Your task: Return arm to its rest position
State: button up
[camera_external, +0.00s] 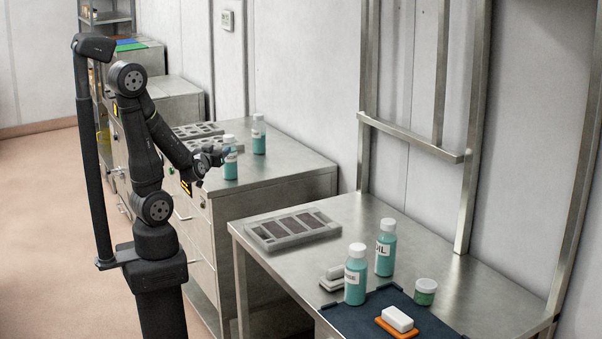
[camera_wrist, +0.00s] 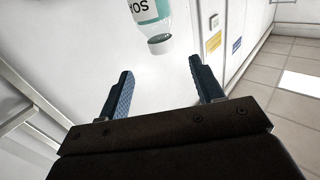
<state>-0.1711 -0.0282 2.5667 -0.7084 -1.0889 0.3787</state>
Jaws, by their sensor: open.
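My gripper (camera_external: 222,153) is over the far cabinet, beside a teal bottle with a white cap (camera_external: 230,160). In the wrist view my gripper's two blue fingers (camera_wrist: 158,92) are spread apart with nothing between them. A teal bottle with a white cap (camera_wrist: 158,40) shows beyond the fingertips, apart from them, with part of its label in view. In the external view the fingers are small and overlap the bottle's outline, so contact cannot be told there. My arm is bent forward from its column.
Another teal bottle (camera_external: 259,135) and grey moulds (camera_external: 196,130) stand on the cabinet (camera_external: 285,160). The near steel table (camera_external: 350,225) bears a mould tray (camera_external: 292,229), two teal bottles, a green-labelled jar (camera_external: 425,291) and a white block (camera_external: 397,318) on an orange base. A metal frame rises behind it.

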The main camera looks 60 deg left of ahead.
aim_at(227, 142)
jog(key=x, duration=1.1)
jog(key=shift+f, duration=0.1)
jog(key=shift+w+a+f, duration=0.2)
jog(key=shift+a, duration=0.05)
jog(key=shift+r, duration=0.2)
jog(key=shift+d, duration=0.1)
